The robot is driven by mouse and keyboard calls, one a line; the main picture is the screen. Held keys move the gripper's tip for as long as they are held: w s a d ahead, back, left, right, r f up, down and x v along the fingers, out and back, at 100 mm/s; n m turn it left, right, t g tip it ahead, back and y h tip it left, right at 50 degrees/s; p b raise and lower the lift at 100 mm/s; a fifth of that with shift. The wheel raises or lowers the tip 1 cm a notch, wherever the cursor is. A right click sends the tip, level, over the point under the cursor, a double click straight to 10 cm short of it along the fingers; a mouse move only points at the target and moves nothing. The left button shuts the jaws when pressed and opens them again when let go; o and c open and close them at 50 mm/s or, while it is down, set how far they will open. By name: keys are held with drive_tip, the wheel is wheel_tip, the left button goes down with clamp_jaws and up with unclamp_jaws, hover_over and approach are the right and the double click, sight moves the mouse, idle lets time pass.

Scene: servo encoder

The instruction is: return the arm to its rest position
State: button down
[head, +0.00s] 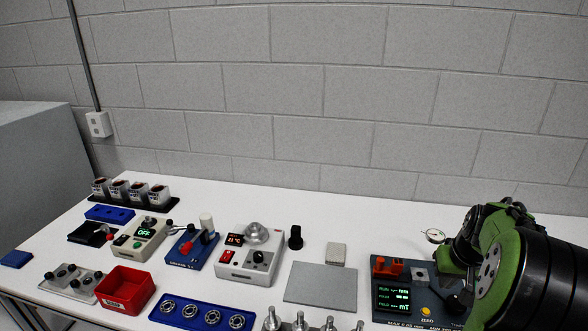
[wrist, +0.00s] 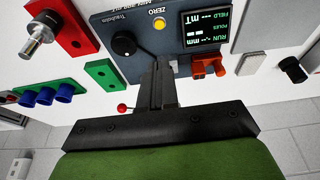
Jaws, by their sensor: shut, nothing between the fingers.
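My arm, green and black, reaches in from the right edge of the head view. My gripper (wrist: 163,68) shows in the wrist view with its dark fingers together and nothing between them. It is over or beside the front of a dark blue device (wrist: 145,35) with a lit display (wrist: 205,25), a yellow button (wrist: 159,23) and a black knob (wrist: 123,44). In the head view the same device (head: 385,318) stands at the right, partly hidden behind my arm. The fingertips are hidden in the head view.
An orange-red block (wrist: 207,65) and a grey block (wrist: 168,60) sit on the device. A red-tipped lever (wrist: 122,107) is close to my gripper. A grey plate (head: 320,283), red bin (head: 125,288) and blue bearing tray (head: 202,315) lie left. The wall (head: 330,100) stands behind the table.

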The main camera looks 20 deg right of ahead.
drive_tip(key=s+a+r+n+t, duration=0.15)
drive_tip(key=a+r, duration=0.25)
drive_tip(key=a, duration=0.8)
drive_tip(key=w+a+r+n, duration=0.15)
drive_tip(key=a+r, duration=0.25)
drive_tip(key=a, duration=0.7)
drive_tip(key=s+a+f+n+t+y, duration=0.1)
drive_tip(key=s+a+n+y, duration=0.1)
drive_tip(key=s+a, duration=0.7)
drive_tip(key=shift+s+a+n, duration=0.4)
drive_tip(key=shift+s+n, duration=0.1)
drive_tip(key=shift+s, duration=0.6)
